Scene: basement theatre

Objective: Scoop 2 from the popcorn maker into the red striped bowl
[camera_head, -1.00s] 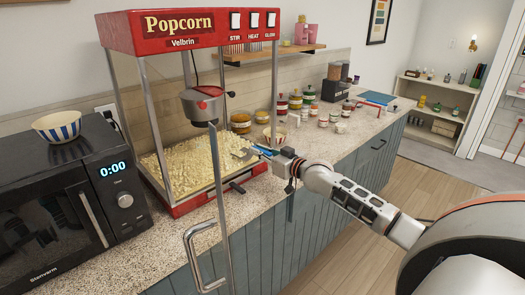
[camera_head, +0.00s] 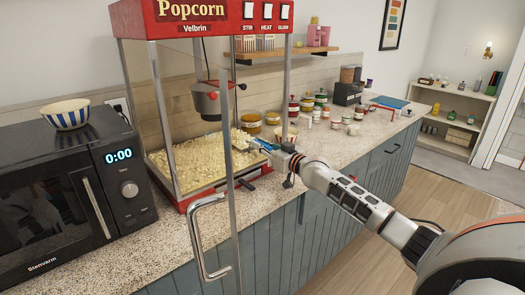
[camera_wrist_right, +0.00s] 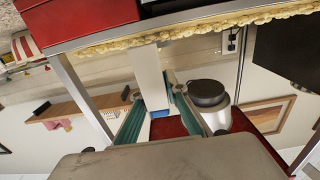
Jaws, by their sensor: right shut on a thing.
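The red popcorn maker (camera_head: 206,30) stands on the counter with popcorn (camera_head: 197,163) spread over its floor. Its door is open, with the handle (camera_head: 207,238) toward me. My right gripper (camera_head: 281,155) is shut on the blue handle of the scoop (camera_head: 262,144), at the maker's right side. The pale scoop head reaches in toward the popcorn; its load cannot be made out. In the right wrist view the gripper fingers (camera_wrist_right: 157,118) hold the scoop (camera_wrist_right: 149,76). The red striped bowl (camera_head: 287,132) sits behind my gripper, partly hidden; it also shows in the wrist view (camera_wrist_right: 25,47). My left gripper is out of view.
A kettle (camera_head: 211,99) hangs inside the maker. A black microwave (camera_head: 60,190) with a blue striped bowl (camera_head: 66,113) stands at left. Several jars (camera_head: 307,104) and a grinder-like appliance (camera_head: 349,88) stand further back. Some counter at the front is bare.

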